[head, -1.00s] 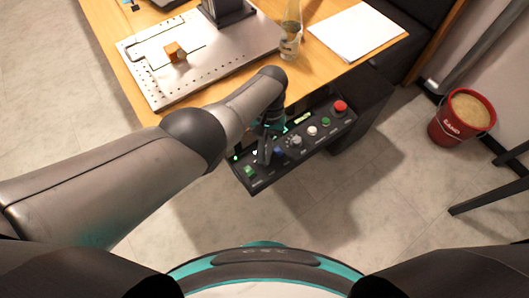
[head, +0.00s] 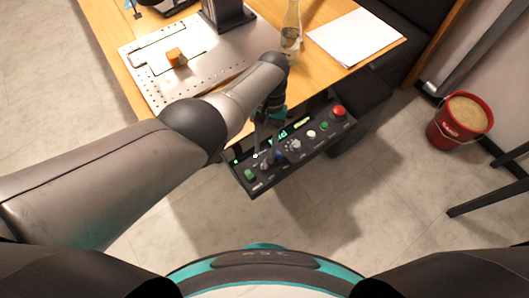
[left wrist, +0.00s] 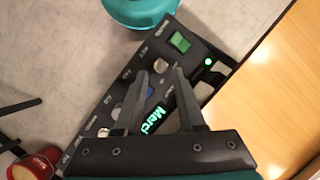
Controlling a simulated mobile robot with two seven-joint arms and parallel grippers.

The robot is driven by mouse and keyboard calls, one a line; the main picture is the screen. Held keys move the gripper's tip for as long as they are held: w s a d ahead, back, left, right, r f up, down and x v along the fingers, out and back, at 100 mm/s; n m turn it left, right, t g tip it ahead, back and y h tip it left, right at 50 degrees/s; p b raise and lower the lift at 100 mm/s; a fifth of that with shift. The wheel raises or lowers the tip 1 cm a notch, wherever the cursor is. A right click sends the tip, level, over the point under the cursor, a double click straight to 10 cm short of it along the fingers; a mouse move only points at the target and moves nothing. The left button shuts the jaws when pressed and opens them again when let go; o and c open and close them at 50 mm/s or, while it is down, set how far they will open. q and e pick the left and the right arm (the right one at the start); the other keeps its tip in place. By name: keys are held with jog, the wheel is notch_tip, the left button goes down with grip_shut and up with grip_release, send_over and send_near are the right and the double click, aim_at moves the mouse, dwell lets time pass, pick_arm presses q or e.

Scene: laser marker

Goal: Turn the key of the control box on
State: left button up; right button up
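The control box (head: 292,148) is a long black panel beside the table's front edge, with a row of buttons and knobs. A round silver switch, likely the key switch (left wrist: 160,65), sits beside the square green button (left wrist: 180,42); in the head view this switch (head: 264,163) is small. My left gripper (left wrist: 160,74) is over that end of the panel with its fingers apart. The silver switch shows between the fingertips; I cannot tell if they touch it. The key's angle is not clear. In the head view my left gripper (head: 266,148) partly covers the panel. My right gripper is out of view.
A lit display (left wrist: 155,120) and a green light (left wrist: 208,61) show on the panel. A red emergency button (head: 339,111) is at its far end. A glass bottle (head: 290,35), paper (head: 355,36) and metal plate (head: 150,92) are on the table. A red sand bucket (head: 460,120) stands right.

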pick_arm(q)
jog(key=p+v, duration=0.1)
jog(key=v, duration=0.9)
jog(key=shift+r+p, duration=0.3)
jog(key=shift+r, duration=0.05)
jog(key=shift+w, duration=0.15)
